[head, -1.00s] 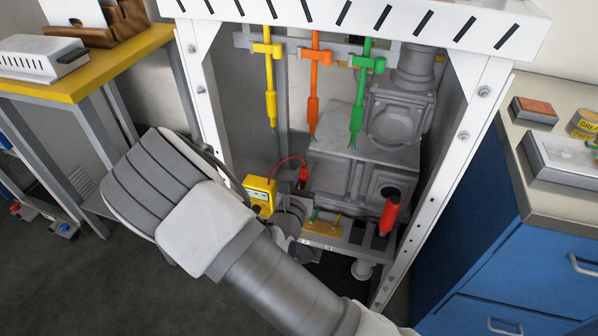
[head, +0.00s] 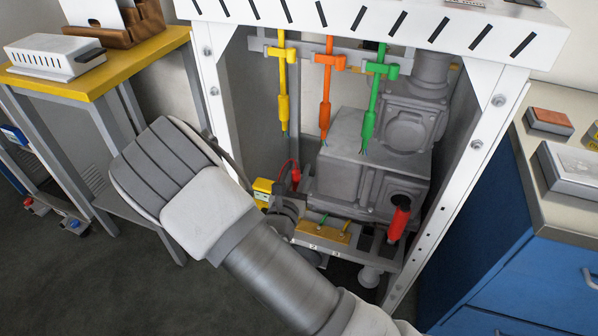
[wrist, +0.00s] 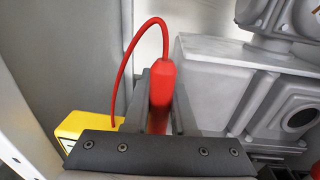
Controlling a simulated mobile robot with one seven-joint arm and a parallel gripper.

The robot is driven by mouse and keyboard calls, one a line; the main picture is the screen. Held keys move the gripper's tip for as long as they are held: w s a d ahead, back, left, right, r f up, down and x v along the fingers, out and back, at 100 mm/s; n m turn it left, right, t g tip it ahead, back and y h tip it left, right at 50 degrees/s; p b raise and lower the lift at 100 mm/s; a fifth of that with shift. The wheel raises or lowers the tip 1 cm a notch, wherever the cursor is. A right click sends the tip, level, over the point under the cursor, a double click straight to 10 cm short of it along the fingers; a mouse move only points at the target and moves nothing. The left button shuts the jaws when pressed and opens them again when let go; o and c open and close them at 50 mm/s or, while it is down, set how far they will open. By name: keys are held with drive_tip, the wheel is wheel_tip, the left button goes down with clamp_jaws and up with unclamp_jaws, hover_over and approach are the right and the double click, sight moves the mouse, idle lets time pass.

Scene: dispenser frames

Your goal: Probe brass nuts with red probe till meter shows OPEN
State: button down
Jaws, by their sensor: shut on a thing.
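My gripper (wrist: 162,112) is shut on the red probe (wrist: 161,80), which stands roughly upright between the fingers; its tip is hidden. The probe also shows in the head view (head: 295,177), just above my gripper. A red lead loops from it towards the yellow meter (wrist: 83,126). In the head view my arm covers most of the meter (head: 263,187), and its display cannot be read. A brass-coloured strip (head: 330,226) with a green and an orange wire end lies just right of my gripper. Single nuts are too small to make out.
Yellow (head: 284,105), orange (head: 325,113) and green (head: 370,107) tools hang from a rail above. A grey gearbox housing (head: 340,150) fills the frame's back. A red handle (head: 398,222) sticks out at its right. White posts (head: 222,110) bound the opening.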

wheel_tip(320, 180, down, 6)
drive_tip(key=b, duration=0.3)
drive_tip(key=shift+r, duration=0.2)
drive_tip(key=shift+p, duration=0.45)
idle(1.0)
drive_tip(key=shift+f, duration=0.25)
idle(1.3)
wheel_tip(320, 180, up, 5)
drive_tip(key=p, duration=0.4)
idle(1.2)
